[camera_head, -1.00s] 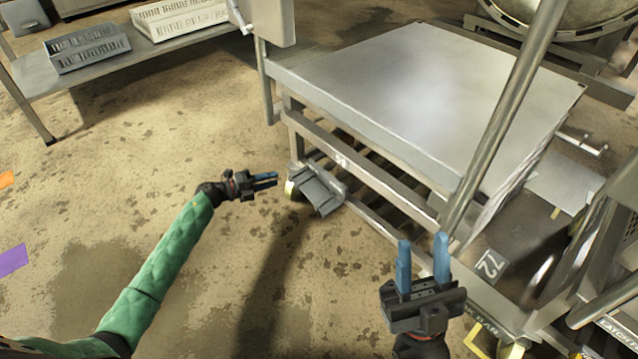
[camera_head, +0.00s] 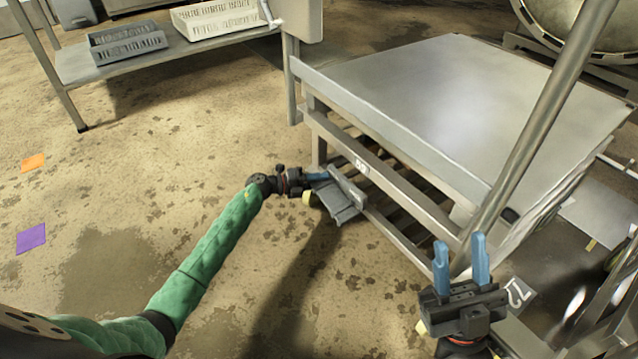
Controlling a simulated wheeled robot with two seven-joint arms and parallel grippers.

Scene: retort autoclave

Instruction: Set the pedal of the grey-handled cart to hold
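The cart (camera_head: 440,100) has a flat grey metal top and stands right of centre. A grey pedal (camera_head: 340,208) with a sloping plate juts out low at its near left corner. My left gripper (camera_head: 320,176) is at the pedal's upper left edge, and its blue fingertips overlap the pedal in the picture. I cannot tell whether they touch it, nor whether the fingers are apart. My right gripper (camera_head: 461,260) is open and empty, with its blue fingers upright in front of the cart's near right corner. The pedal's setting is not readable.
A grey pole (camera_head: 545,125) slants up at the right. A shelf (camera_head: 180,55) at the back left holds a grey crate (camera_head: 127,41) and a white crate (camera_head: 214,17). Orange (camera_head: 33,162) and purple (camera_head: 31,238) floor marks lie left. The floor left of the cart is clear.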

